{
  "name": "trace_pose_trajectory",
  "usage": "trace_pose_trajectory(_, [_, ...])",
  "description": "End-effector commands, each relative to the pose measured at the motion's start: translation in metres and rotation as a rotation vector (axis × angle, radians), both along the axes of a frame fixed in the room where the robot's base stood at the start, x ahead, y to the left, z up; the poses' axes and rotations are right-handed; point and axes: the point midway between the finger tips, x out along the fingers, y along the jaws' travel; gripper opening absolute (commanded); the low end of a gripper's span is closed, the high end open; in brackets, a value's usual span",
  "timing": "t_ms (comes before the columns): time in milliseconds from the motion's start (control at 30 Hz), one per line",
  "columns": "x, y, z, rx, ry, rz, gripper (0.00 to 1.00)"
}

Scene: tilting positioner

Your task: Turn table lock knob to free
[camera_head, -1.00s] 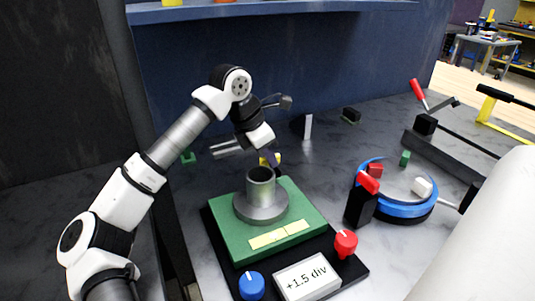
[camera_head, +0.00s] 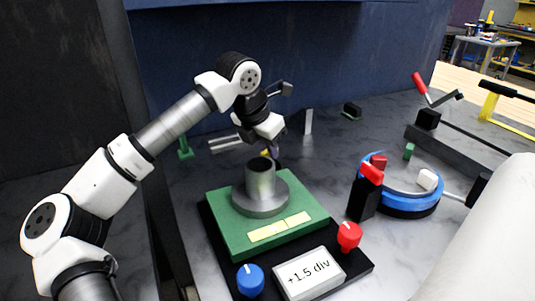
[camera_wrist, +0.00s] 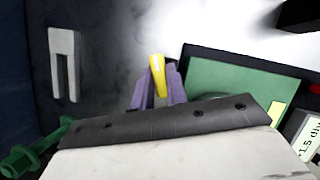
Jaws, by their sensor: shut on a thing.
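The tilting positioner has a green table (camera_head: 225,230) with a grey metal cylinder (camera_head: 260,178) on it and a black base beneath. A blue knob (camera_head: 250,280) and a red knob (camera_head: 349,236) sit at its front, beside a plate reading "+1.5 div" (camera_head: 308,272). My gripper (camera_head: 271,152) is at the table's back edge, partly hidden behind the cylinder. In the wrist view its purple fingers (camera_wrist: 158,80) are shut on a yellow piece (camera_wrist: 157,68), likely the lock knob; no marking shows on it. The green table (camera_wrist: 230,80) lies right of the fingers there.
A blue ring fixture (camera_head: 405,205) with small blocks stands right of the positioner, and a black post with a red top (camera_head: 365,195) is close to the table. A green piece (camera_head: 185,149) and a pale forked piece (camera_wrist: 63,60) are near the back.

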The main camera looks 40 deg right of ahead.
Motion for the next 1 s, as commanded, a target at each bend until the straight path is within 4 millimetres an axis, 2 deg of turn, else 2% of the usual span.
trace_pose_trajectory(1000, [-0.005,-0.0036,-0.0011,-0.001,-0.003,0.944,0.0])
